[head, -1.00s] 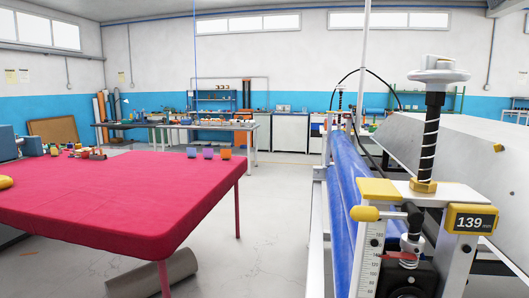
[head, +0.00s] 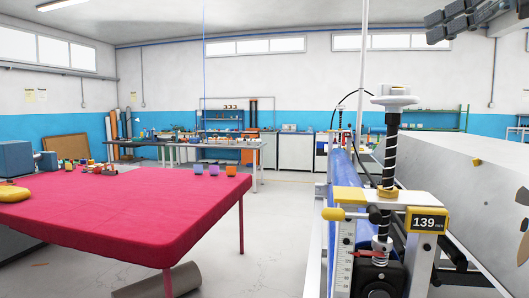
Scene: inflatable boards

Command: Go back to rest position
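Neither of my grippers shows in the head view, so their state cannot be seen. The pink-covered table (head: 130,215) stands at the left. A roller machine stands at the right, with a white-capped threaded post (head: 390,145) and a yellow display (head: 427,222) reading 139 mm. A blue roll (head: 342,200) lies along the machine, partly hidden by its frame.
Several small coloured cups (head: 214,170) stand near the table's far right corner. A yellow item (head: 12,193) lies at its left edge. A grey roll (head: 158,284) lies on the floor under the table. Open floor (head: 282,220) runs between table and machine.

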